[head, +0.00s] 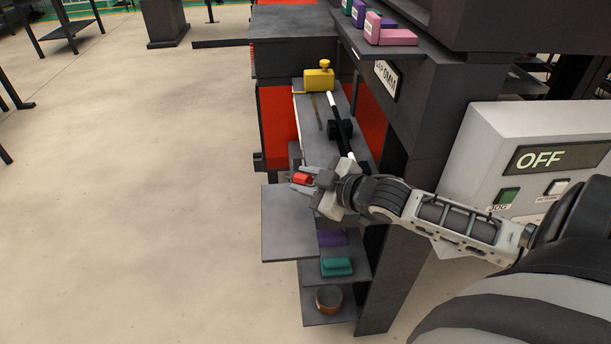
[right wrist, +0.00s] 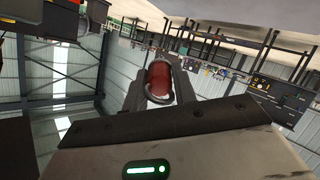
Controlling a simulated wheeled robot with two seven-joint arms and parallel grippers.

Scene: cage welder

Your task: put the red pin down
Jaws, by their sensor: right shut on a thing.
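The red pin (head: 302,178) is held between the fingers of my right gripper (head: 304,179), above the back edge of a grey shelf plate (head: 288,222). In the right wrist view the red pin (right wrist: 160,78) sits between the two fingers of the right gripper (right wrist: 160,88), with a ring at its near end. The right gripper is shut on it. From the head view I cannot tell the exact height of the pin over the plate. My left gripper is not in view.
Lower shelves hold a purple block (head: 333,238), a teal block (head: 336,266) and a copper-coloured ring (head: 329,299). A yellow block (head: 318,80) and a black bar (head: 340,130) are behind. A control box reading OFF (head: 540,130) stands right.

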